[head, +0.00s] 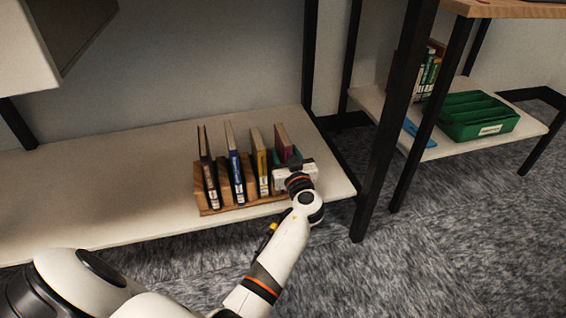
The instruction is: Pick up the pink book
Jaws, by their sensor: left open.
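The pink book (283,141) stands upright at the right end of a wooden rack (211,209) on the low white shelf. Its lower part is hidden behind my left gripper (293,170). The gripper is open and right in front of the book. I cannot tell whether its fingers are around the book or touching it, as the fingertips are mostly hidden. My right gripper is not in view.
A black book (208,170), a blue book (235,165) and a yellow book (260,163) stand to the left in the rack. A black shelf post (385,150) rises at right. A green tray (478,112) sits on another shelf. The white shelf (100,190) is clear at left.

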